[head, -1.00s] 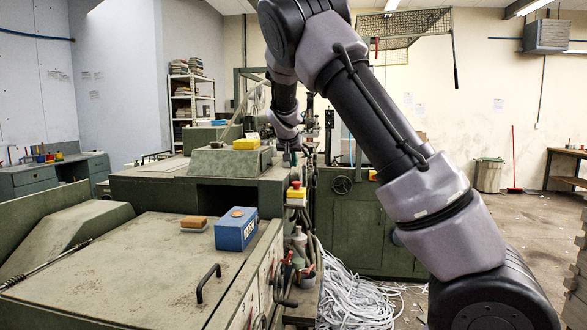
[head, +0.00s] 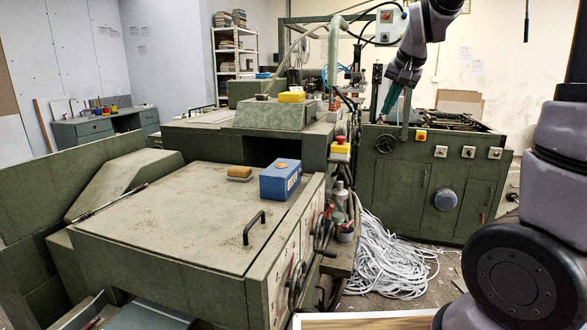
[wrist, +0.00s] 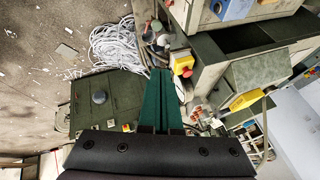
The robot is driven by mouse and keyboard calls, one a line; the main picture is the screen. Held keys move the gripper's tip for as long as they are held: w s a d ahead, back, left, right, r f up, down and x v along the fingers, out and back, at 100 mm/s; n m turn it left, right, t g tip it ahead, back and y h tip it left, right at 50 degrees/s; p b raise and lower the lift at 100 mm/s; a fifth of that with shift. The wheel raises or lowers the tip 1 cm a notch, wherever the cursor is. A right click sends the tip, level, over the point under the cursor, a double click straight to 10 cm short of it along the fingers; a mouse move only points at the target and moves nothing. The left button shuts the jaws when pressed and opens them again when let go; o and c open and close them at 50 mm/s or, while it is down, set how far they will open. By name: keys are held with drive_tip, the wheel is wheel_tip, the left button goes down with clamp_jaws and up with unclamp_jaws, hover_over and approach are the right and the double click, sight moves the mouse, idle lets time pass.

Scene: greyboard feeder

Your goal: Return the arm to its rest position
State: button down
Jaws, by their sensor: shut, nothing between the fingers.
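My arm (head: 560,180) rises at the right edge of the head view and leaves the top of the picture. Its far end comes back down at the upper right, with my gripper (head: 390,112) pointing downward in front of the rear green cabinet (head: 420,185). In the wrist view my gripper (wrist: 159,75) shows two dark green fingers lying together, with nothing between them. No object hangs from it. I cannot tell exactly how far the fingertips are from the machine.
A green machine (head: 170,215) fills the left and middle, carrying a blue box (head: 280,180), a sponge-like block (head: 239,173) and a yellow block (head: 292,96). A red-and-yellow stop button (head: 340,148) juts from its side. White paper strips (head: 390,260) heap on the floor.

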drive_tip(key=s+a+r+n+t, duration=0.1)
drive_tip(key=s+r, duration=0.1)
drive_tip(key=s, duration=2.3)
drive_tip(key=shift+r+y, duration=0.15)
drive_tip(key=shift+y, duration=0.15)
drive_tip(key=shift+w, duration=0.1)
